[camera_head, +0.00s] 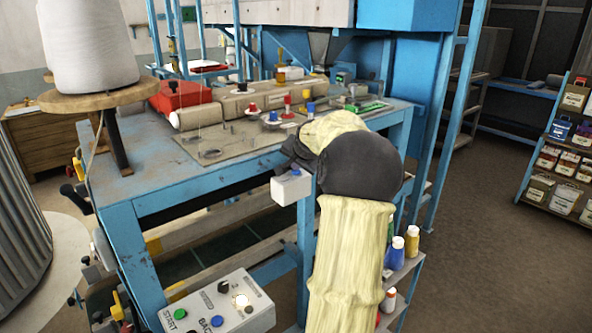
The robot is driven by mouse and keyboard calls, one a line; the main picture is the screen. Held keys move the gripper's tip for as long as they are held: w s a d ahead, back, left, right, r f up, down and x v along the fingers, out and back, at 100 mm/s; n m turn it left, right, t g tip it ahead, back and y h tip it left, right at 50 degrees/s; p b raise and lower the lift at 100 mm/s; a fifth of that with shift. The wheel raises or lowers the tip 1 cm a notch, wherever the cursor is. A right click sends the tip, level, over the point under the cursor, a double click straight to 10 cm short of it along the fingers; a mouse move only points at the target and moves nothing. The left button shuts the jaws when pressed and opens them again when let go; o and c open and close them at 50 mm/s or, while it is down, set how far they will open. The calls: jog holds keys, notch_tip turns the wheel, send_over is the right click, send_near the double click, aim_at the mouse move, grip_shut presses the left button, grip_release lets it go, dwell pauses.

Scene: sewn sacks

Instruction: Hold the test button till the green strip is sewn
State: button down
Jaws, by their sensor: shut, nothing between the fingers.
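My arm, in a pale yellow sleeve with a dark cuff, reaches up to the front edge of the blue machine table. My gripper (296,150) is the dark end at its left; it is shut and empty, its fingertips mostly hidden. Just below it, a small white box (291,190) with a blue button (295,172) sits at the table edge. Whether they touch I cannot tell, and no label on it is readable. A green strip (372,107) lies on the table behind my arm, partly hidden.
A control box (215,306) with START and BACK markings, coloured buttons and one lit button stands at the lower front. A large thread cone (88,45) stands on a wooden disc at left. Bottles (396,252) stand right of my arm. The floor at right is clear.

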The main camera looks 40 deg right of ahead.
aim_at(297, 173)
dwell(0.7)
jog(key=shift+r+p, duration=0.7)
jog(key=shift+r, duration=0.25)
jog(key=shift+r+p, duration=1.9)
jog(key=shift+r, duration=0.65)
jog(key=shift+f, duration=0.15)
